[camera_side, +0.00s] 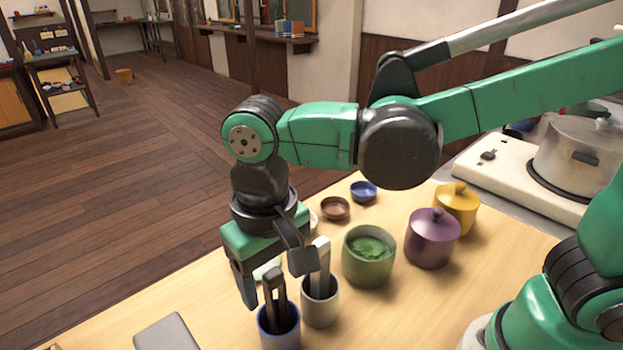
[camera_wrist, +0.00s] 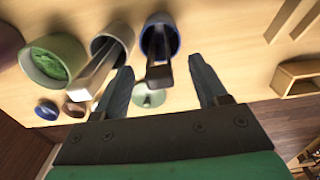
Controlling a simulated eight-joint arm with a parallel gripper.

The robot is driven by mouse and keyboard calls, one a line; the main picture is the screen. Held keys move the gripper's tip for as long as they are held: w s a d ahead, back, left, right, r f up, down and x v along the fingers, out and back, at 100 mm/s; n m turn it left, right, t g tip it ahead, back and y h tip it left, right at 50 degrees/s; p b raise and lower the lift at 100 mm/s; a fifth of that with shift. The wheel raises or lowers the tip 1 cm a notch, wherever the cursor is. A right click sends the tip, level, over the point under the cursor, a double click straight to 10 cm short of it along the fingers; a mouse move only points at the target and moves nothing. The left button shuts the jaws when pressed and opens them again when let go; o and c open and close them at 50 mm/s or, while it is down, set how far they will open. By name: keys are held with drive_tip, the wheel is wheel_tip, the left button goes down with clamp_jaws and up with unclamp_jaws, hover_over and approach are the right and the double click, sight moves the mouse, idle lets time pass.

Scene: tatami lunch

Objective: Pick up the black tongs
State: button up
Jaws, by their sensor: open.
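The black tongs (camera_side: 271,281) stand upright in a blue-rimmed dark cup (camera_side: 279,336) at the front of the table, with their handle ends sticking out. In the wrist view the tongs (camera_wrist: 161,74) rise out of the cup (camera_wrist: 174,35) towards the camera. My gripper (camera_side: 277,281) points down and is open. In the wrist view its two fingers (camera_wrist: 161,68) lie on either side of the tongs' upper end, with a gap on both sides. I cannot tell whether the tongs are fully at finger depth.
Silver tongs (camera_side: 321,267) stand in a grey cup (camera_side: 320,308) close beside the black ones. A green pot (camera_side: 369,270), a purple lidded pot (camera_side: 433,246) and a yellow one (camera_side: 457,211) are to the right. A grey block (camera_side: 167,335) lies at the front left.

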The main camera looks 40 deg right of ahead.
drive_tip(key=shift+f, duration=1.65)
clamp_jaws()
